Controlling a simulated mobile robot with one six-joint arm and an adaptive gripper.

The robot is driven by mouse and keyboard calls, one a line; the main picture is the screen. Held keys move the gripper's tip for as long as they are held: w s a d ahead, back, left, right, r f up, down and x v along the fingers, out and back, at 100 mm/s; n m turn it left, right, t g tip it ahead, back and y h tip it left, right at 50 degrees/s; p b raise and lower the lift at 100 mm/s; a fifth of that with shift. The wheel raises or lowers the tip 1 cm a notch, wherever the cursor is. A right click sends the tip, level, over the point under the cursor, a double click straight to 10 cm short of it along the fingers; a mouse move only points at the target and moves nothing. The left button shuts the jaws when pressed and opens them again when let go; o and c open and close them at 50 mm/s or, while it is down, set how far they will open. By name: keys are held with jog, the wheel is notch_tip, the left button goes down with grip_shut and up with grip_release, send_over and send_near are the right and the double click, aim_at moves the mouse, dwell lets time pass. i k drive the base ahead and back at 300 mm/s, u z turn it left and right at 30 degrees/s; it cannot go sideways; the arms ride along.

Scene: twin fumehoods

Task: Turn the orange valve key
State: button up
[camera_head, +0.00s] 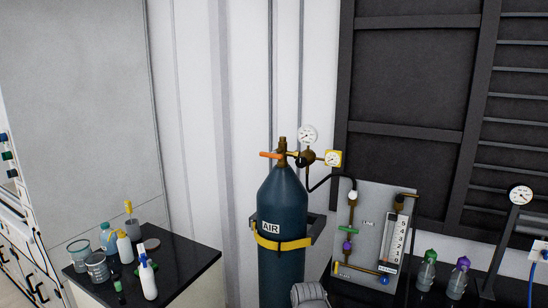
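The orange valve key (269,155) sits at the top of the dark blue gas cylinder (283,208), on the left side of its brass valve (283,150). It looks like a short bar pointing left, roughly level. The cylinder is upright and marked AIR, with a yellow strap around it. My gripper is not in view; only a grey rounded part of my arm shows at the bottom edge, in front of the cylinder's lower right side. Nothing touches the key.
A flowmeter panel (370,232) stands to the right. A black-topped bench (183,264) with bottles is at left. Space left of the key is clear.

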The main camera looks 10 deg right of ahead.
aim_at(273, 155)
jog(key=u, duration=0.1)
jog(key=i, duration=0.95)
jog(key=z, duration=0.1)
